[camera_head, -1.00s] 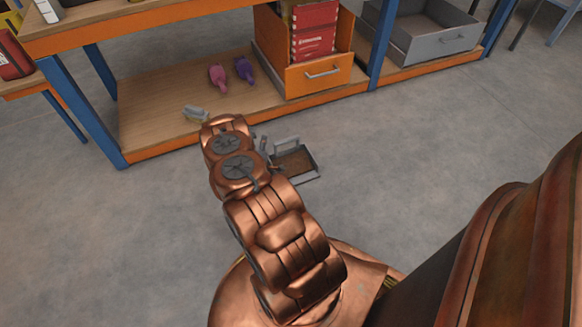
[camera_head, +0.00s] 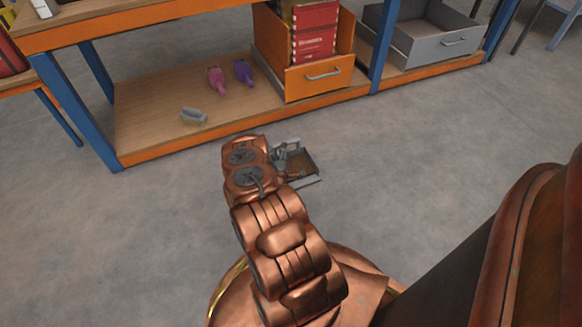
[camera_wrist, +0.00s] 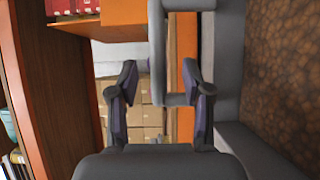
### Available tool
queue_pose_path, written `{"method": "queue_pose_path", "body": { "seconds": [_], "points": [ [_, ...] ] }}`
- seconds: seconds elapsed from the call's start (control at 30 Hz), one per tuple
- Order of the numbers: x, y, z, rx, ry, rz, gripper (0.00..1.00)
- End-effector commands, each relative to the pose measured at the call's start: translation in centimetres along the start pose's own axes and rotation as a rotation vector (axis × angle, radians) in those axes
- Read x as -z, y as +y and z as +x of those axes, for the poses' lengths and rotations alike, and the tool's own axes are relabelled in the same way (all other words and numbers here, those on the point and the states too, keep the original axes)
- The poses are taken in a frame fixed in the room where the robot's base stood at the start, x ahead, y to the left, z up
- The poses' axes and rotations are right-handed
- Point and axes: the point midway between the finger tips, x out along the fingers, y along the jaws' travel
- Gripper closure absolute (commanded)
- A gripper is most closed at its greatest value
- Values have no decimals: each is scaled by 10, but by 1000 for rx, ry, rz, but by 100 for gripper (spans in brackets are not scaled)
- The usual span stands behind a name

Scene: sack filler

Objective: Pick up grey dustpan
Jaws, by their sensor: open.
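The grey dustpan (camera_head: 306,182) with a brown inside lies on the grey floor in front of the shelf, just right of my wrist in the head view. In the wrist view its grey body (camera_wrist: 228,65) fills the right side, with the brown inside beyond it. Its grey loop handle (camera_wrist: 158,45) shows in front of my gripper (camera_wrist: 160,74). My gripper is open, with a finger on each side of the handle's near end. I cannot tell whether either finger touches it. In the head view my wrist hides most of the gripper.
A wooden shelf with an orange edge (camera_head: 215,134) and blue posts stands behind. A grey drawer (camera_head: 440,45) is farther right. Floor to the left is clear.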

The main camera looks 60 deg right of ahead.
Motion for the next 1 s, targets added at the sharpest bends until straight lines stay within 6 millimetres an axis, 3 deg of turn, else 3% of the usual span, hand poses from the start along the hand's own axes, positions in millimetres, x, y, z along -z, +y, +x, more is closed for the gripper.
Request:
{"method": "queue_pose_path", "body": {
  "seconds": [0.23,0.53,1.0],
  "points": [
    [1,1,28,-2,0,3,51],
    [2,2,32,0,1,2,51],
    [2,2,32,0,1,2,99]
  ]
}}
